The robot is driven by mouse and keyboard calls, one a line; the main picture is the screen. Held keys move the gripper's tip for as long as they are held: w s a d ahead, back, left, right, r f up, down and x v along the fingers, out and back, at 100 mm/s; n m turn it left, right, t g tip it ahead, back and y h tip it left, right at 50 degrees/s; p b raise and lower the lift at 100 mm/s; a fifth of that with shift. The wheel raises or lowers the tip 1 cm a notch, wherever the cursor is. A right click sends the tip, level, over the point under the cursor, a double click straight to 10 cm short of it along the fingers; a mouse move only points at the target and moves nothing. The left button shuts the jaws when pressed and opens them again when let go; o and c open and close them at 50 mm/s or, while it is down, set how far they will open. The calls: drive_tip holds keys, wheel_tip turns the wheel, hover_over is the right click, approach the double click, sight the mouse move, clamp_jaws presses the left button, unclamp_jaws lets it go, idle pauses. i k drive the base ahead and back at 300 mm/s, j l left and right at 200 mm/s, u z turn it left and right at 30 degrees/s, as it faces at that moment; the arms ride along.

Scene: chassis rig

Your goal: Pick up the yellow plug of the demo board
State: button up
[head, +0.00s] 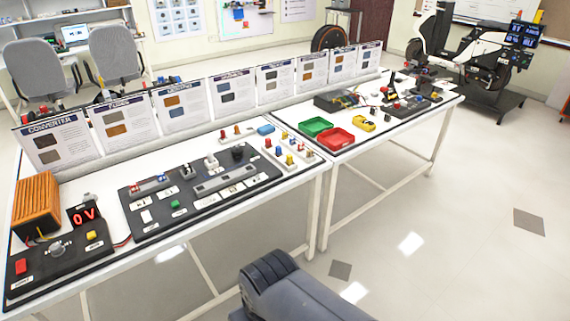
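A dark demo board (217,203) with switches and labelled modules lies on the near white table. At its right end, a pale strip (305,153) carries small red, blue and yellow plugs standing up. A yellow plug (289,160) is among them, small in the head view. Another small yellow piece (91,236) sits on the black panel at the far left. I cannot tell for sure which yellow piece is the demo board's plug. My gripper is not in view; only a dark grey part of my arm shows at the bottom, well apart from the table.
Upright information panels (184,106) line the back of the tables. Green (315,127) and red (336,139) trays and a yellow meter (364,123) lie on the farther table. Floor in front is clear.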

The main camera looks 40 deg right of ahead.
sight(290, 160)
drive_tip(key=i+l, duration=0.2)
drive_tip(key=l, duration=0.2)
drive_tip(key=i+l, duration=0.2)
drive_tip(key=l, duration=0.2)
drive_tip(key=i+l, duration=0.2)
drive_tip(key=l, duration=0.15)
drive_tip(key=i+l, duration=0.2)
drive_tip(key=l, duration=0.2)
drive_tip(key=z, duration=0.05)
